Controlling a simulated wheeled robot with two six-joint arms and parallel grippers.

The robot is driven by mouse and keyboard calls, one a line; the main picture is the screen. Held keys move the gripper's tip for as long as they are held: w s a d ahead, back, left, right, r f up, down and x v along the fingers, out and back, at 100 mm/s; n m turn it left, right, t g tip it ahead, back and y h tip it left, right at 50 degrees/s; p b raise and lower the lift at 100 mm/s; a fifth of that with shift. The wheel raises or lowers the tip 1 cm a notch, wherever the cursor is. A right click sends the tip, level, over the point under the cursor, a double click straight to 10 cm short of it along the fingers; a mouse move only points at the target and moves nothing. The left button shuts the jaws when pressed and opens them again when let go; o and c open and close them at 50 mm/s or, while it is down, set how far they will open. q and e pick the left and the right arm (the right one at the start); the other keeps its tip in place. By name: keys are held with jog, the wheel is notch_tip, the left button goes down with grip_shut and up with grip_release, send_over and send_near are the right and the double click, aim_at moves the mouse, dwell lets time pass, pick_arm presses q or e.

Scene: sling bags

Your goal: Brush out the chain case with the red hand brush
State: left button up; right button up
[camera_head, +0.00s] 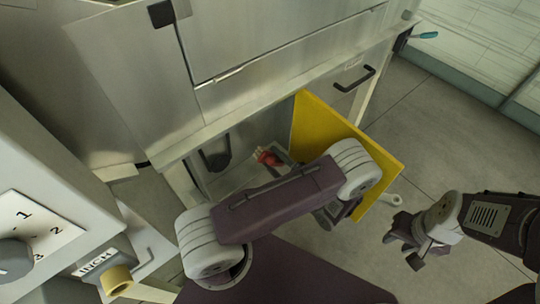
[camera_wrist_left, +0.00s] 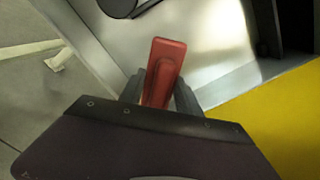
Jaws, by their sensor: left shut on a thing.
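The chain case (camera_head: 235,165) is the open grey metal compartment low in the machine, with a dark rounded part inside. Its bare metal also fills the upper middle of the left wrist view (camera_wrist_left: 215,40). My left gripper (camera_wrist_left: 160,95) is shut on the red hand brush (camera_wrist_left: 166,62), with one dark finger on each side. In the head view the brush (camera_head: 268,158) shows as a small red patch at the case opening; my left arm hides most of that gripper. The brush's bristles are not visible. My right gripper (camera_head: 400,248) hangs empty and open at the right, above the floor.
A yellow door (camera_head: 345,140) stands open at the right of the case. A black handle (camera_head: 355,80) sticks out above it. A panel with a dial (camera_head: 15,258) and a yellow knob (camera_head: 116,280) stands at lower left. The floor (camera_head: 430,130) at right is clear.

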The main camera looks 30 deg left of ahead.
aim_at(279, 165)
pick_arm(q)
jog(key=shift+v, duration=1.5)
